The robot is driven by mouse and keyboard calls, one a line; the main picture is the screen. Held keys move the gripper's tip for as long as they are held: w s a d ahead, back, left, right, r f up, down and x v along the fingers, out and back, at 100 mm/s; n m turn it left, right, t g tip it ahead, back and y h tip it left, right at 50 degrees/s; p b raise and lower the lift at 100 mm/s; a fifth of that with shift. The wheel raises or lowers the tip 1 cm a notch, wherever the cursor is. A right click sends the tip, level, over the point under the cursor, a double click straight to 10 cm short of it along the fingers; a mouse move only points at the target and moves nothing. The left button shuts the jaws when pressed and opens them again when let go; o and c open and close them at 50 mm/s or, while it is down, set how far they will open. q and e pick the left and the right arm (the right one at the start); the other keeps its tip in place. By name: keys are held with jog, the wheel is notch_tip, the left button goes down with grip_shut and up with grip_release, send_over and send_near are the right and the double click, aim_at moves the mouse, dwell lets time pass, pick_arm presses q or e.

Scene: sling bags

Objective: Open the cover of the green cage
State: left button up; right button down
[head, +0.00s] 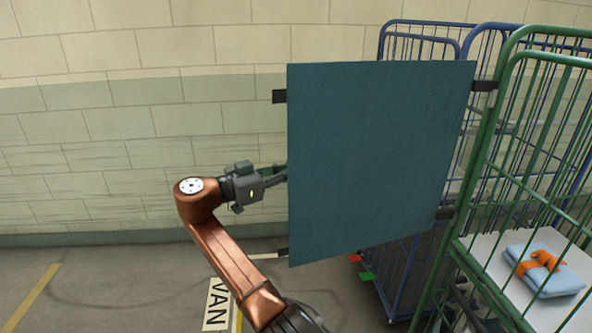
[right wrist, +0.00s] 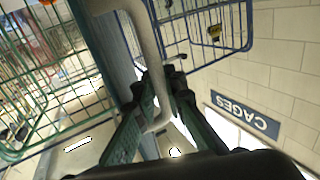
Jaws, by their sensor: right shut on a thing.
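The green cage (head: 500,90) stands at the right in the head view. Its cover (head: 380,150), a flat dark teal panel with black tabs, stands upright and swung out to the left of the cage. Black straps join its right edge to the cage's post. My right gripper (head: 283,174) is at the cover's left edge, its fingertips partly hidden behind the panel. In the right wrist view the fingers (right wrist: 155,110) are shut around a grey curved band (right wrist: 150,50) beside the panel. My left gripper is not in view.
A blue cage (head: 400,280) stands behind the cover. Inside the green cage, a folded blue cloth (head: 555,282) with an orange item (head: 541,260) lies on a white shelf. A brick wall (head: 150,110) is behind.

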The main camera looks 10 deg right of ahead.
jog(key=shift+d, duration=0.2)
jog(key=c, duration=2.4)
grip_release()
jog(key=shift+o, duration=0.7)
jog(key=shift+d, duration=0.15)
jog(key=shift+a, duration=0.3)
jog(key=shift+d, duration=0.1)
jog(key=shift+d, duration=0.1)
